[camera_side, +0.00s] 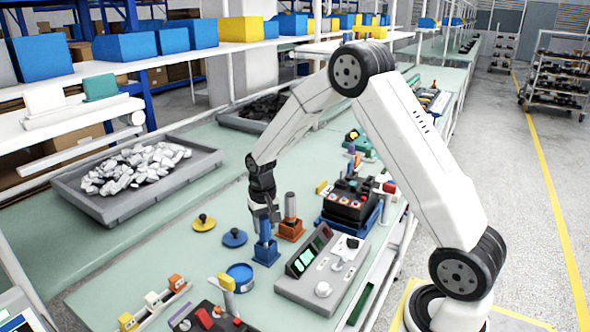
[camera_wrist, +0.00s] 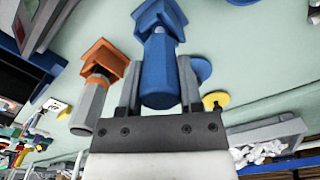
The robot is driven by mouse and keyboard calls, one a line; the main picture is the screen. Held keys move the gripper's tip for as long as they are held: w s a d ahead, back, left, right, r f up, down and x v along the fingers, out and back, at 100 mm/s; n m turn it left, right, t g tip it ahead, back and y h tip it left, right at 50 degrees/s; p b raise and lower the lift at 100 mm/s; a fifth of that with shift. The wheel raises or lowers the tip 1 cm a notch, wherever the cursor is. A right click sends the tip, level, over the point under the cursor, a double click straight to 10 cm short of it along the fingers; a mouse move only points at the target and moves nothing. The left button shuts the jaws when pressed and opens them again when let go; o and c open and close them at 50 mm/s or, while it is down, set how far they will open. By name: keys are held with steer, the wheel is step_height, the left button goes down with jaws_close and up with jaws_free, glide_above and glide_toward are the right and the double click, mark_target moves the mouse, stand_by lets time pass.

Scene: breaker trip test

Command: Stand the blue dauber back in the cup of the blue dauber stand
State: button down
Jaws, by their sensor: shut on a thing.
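The blue dauber (camera_side: 265,229) is upright between the fingers of my gripper (camera_side: 264,208), which is shut on its thick blue body (camera_wrist: 160,75) in the wrist view. The blue dauber stand (camera_side: 266,254) is on the green bench directly below. It also shows at the top of the wrist view (camera_wrist: 157,17). The dauber's narrow lower end lines up with the stand's cup and appears to meet it. The cup's inside is hidden, so I cannot tell how deep the end sits.
An orange stand (camera_side: 289,232) with a grey-handled dauber (camera_side: 291,207) is close on the right. A yellow lid (camera_side: 203,222) and blue lid (camera_side: 235,238) lie left. A blue pot (camera_side: 240,276) and grey test unit (camera_side: 322,268) are in front. A parts tray (camera_side: 110,205) is farther left.

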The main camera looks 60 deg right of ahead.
steer(key=shift+f, duration=0.45)
steer(key=shift+c, duration=0.9)
jaws_free()
steer(key=shift+r, duration=0.1)
steer(key=shift+r, duration=3.85)
steer(key=shift+a, duration=0.1)
steer(key=s+a+f+n+t, duration=0.1)
steer(key=s+a+n, duration=0.2)
steer(key=s+a, duration=0.2)
steer(key=s+a+n+t, duration=0.1)
steer(key=s+a+n, duration=0.2)
steer(key=s, duration=0.8)
steer(key=a, duration=0.2)
steer(key=shift+s+a+f+t, duration=0.3)
steer(key=shift+s+a+f, duration=0.05)
steer(key=shift+s+a, duration=0.05)
